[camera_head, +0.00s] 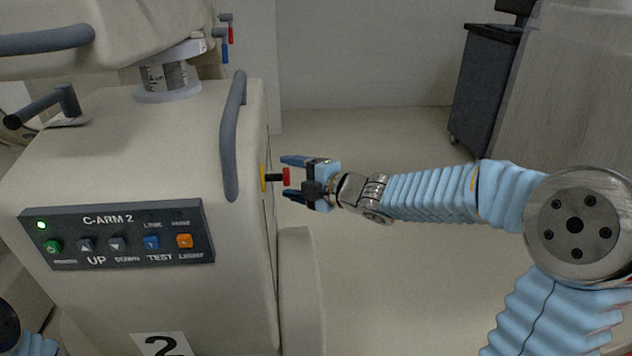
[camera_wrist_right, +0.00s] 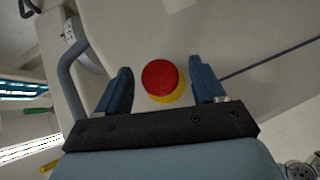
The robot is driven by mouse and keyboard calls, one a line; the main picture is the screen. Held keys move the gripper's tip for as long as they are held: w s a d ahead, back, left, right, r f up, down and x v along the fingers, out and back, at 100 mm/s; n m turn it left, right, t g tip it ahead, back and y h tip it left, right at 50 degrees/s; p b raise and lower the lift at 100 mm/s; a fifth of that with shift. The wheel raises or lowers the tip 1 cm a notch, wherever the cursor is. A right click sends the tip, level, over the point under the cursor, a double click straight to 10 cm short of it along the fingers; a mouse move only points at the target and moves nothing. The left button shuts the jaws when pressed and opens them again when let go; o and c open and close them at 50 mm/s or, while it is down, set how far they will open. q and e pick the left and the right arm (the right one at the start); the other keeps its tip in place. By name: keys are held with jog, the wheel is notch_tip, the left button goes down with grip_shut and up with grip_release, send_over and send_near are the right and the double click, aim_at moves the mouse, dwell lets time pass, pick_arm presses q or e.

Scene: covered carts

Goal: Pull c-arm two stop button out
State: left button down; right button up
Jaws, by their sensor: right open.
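The stop button is a red cap (camera_head: 286,177) on a dark stem with a yellow base (camera_head: 264,178), on the right side of the cart labelled C-ARM 2 (camera_head: 150,130). In the right wrist view the red cap (camera_wrist_right: 160,77) lies between my two blue fingers, with a gap on each side. My right gripper (camera_head: 285,177) is open around the cap, and its fingers (camera_wrist_right: 162,85) point at the cart's side. My left gripper does not show; only a bit of my blue arm is at the lower left of the head view.
A control panel (camera_head: 120,233) with a lit green lamp is on the cart's front. A grey handle (camera_head: 233,135) stands just left of the button. A dark cart (camera_head: 485,85) and a covered one (camera_head: 565,90) stand at the back right. Floor right of the cart is clear.

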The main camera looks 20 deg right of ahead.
jog(key=p+v, duration=0.1)
jog(key=v, duration=1.1)
jog(key=shift+s, duration=0.2)
jog(key=shift+d+f, duration=0.15)
jog(key=w+a+f+m+g+h, duration=0.1)
jog(key=w+a+f+m+g, duration=0.15)
jog(key=f+m, duration=0.65)
jog(key=w+a+f+m+g+h, duration=0.1)
jog(key=a+f+m, duration=0.25)
jog(key=f, duration=1.05)
jog(key=s+a+f+m+g, duration=0.2)
jog(key=s+f+m+g, duration=0.1)
jog(key=s+f, duration=0.3)
jog(key=s+a+f+m+g+h, duration=0.1)
jog(key=s+a+f+m+g, duration=0.2)
jog(key=s+f, duration=0.4)
jog(key=s+a+f+m+g, duration=0.3)
jog(key=s+f+m, duration=0.2)
jog(key=f, duration=0.5)
jog(key=shift+s+a+f+h, duration=0.2)
jog(key=shift+s+f+h, duration=0.1)
jog(key=shift+s, duration=0.45)
